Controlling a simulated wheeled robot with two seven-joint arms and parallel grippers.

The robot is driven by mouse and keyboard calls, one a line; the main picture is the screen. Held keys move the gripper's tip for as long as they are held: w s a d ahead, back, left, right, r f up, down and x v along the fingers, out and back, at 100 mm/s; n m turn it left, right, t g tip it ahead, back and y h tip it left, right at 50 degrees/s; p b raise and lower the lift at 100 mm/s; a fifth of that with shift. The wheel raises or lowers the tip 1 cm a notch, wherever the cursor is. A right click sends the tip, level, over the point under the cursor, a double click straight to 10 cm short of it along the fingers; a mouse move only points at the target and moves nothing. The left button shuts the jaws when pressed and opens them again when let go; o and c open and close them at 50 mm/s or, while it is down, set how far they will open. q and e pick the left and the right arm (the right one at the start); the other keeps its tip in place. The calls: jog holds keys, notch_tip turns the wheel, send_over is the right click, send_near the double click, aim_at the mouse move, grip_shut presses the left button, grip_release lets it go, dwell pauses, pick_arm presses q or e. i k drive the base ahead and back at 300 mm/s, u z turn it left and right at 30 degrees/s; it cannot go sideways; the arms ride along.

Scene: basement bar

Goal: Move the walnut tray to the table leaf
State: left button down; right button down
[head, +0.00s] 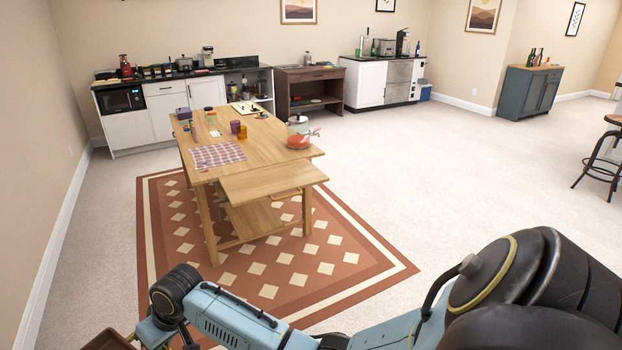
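A dark brown corner, which looks like the walnut tray (108,341), shows at the bottom left edge of the head view; the rest of it is cut off. My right arm comes in from the right and reaches across the bottom to that corner. Its hand (150,334) is beside the brown corner, but its fingers are not clearly visible, so I cannot tell whether they grip it. My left gripper is not in view. The table leaf (268,181) is a bare light-wood panel on the near side of the wooden table (250,138).
The table holds a checked cloth (217,155), a red bowl (298,141), cups and small items. A patterned rug (270,267) lies under it. Open carpet extends to the right. A wall runs along the left. Counters line the back, and a stool (603,160) stands far right.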

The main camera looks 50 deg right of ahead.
aim_at(273, 178)
jog(key=z, duration=1.25)
jog(key=i, duration=1.1)
jog(key=z, duration=0.8)
jog(key=i, duration=1.35)
jog(key=u, duration=0.45)
jog(key=i, duration=0.8)
jog(key=u, duration=0.3)
